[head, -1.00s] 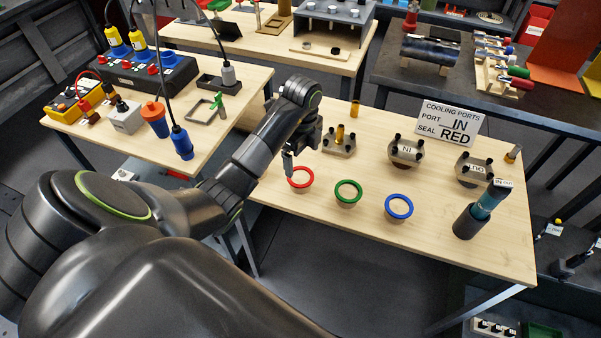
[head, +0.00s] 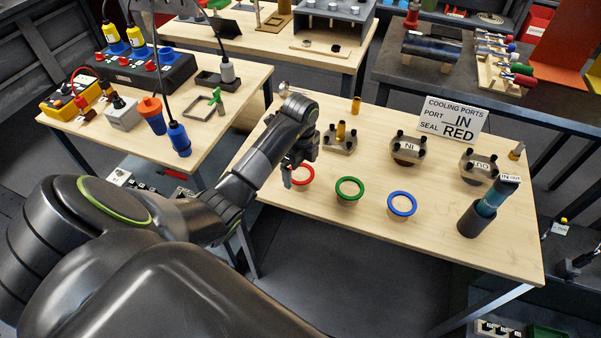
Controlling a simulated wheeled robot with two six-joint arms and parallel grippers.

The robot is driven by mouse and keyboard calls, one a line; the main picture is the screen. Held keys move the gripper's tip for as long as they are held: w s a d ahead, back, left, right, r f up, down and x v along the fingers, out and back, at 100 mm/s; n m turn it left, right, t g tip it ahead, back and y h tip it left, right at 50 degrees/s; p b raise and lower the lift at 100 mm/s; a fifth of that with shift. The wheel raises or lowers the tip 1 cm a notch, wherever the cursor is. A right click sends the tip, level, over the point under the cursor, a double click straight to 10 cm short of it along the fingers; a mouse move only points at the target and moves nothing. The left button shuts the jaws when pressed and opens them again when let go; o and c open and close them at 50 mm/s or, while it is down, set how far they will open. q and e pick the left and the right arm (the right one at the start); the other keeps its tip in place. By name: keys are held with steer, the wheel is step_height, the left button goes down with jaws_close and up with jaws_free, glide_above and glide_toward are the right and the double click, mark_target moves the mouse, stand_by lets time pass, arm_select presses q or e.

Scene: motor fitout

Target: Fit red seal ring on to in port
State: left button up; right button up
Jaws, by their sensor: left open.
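The red seal ring (head: 309,176) rests on a small stand on the wooden table, partly hidden by my left gripper. My left gripper (head: 291,181) is open, with its fingers at the ring's left side. I cannot tell whether they touch it. The in port (head: 405,148) is a round metal fitting with black knobs and a label that reads "NI", an upside-down IN. It stands to the right, behind the rings. The sign (head: 452,119) reads port IN, seal RED. My right gripper is not in view.
A green ring (head: 350,197) and a blue ring (head: 402,212) stand to the right. A second port (head: 478,166) and a dark cylinder (head: 473,221) with a blue-green top stand farther right. A fitting with a brass post (head: 340,139) is behind the red ring. The front table strip is clear.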

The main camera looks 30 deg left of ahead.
arm_select(q)
steer(key=shift+f, duration=0.25)
stand_by(0.4)
steer(key=c, duration=1)
